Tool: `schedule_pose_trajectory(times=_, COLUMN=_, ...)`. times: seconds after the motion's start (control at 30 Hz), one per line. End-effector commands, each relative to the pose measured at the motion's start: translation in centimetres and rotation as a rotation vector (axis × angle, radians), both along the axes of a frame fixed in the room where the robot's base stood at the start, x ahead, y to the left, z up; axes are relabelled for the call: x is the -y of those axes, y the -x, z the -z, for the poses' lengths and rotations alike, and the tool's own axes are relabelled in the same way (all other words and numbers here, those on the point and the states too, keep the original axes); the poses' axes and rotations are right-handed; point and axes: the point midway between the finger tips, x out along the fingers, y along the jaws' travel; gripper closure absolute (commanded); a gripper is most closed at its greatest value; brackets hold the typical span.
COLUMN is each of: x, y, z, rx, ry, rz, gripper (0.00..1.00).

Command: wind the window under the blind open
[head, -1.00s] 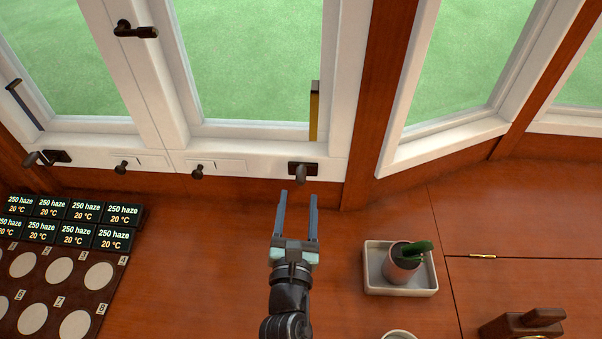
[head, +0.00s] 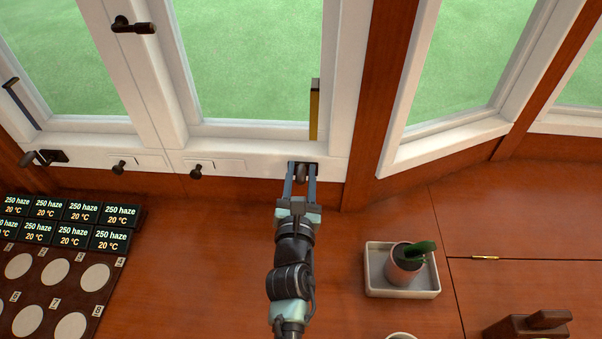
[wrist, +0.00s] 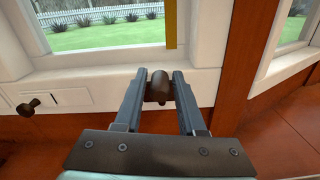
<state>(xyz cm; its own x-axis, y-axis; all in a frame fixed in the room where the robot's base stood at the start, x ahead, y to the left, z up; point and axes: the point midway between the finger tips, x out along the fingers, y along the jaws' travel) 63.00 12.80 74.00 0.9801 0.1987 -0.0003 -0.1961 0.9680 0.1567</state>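The window (head: 250,60) in the middle has a white frame with green lawn behind its glass. On its sill at lower right is a dark winder with a rounded knob (head: 301,174), which also shows in the wrist view (wrist: 157,85). My gripper (head: 301,168) reaches up to it from below. In the wrist view my two fingers (wrist: 158,82) stand on either side of the knob, with a visible gap at least on the left. A yellow upright strip (head: 314,112) is at the window's right edge. No blind shows in either view.
Another dark winder (head: 45,158) is at the left window, with a dark handle (head: 134,27) between the windows. A white tray (head: 402,291) with a potted plant (head: 405,264) stands right of my arm. Several labelled dark boxes (head: 72,222) sit at left.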

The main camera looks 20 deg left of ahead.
Motion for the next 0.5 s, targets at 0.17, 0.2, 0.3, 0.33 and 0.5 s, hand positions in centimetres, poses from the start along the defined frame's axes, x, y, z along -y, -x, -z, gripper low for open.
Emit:
schedule_pose_trajectory(times=0.17, x=0.00, y=0.02, z=0.00, rx=0.000, ry=0.000, rz=0.000, gripper=0.95)
schedule_pose_trajectory(times=0.2, x=0.00, y=0.02, z=0.00, rx=0.000, ry=0.000, rz=0.000, gripper=1.00)
schedule_pose_trajectory(times=0.3, x=0.00, y=0.03, z=0.01, rx=0.000, ry=0.000, rz=0.000, gripper=1.00)
schedule_pose_trajectory(times=0.33, x=0.01, y=0.03, z=0.01, rx=0.000, ry=0.000, rz=0.000, gripper=1.00)
schedule_pose_trajectory(times=0.5, x=0.06, y=0.02, z=0.00, rx=-0.001, ry=-0.006, rz=0.000, gripper=1.00)
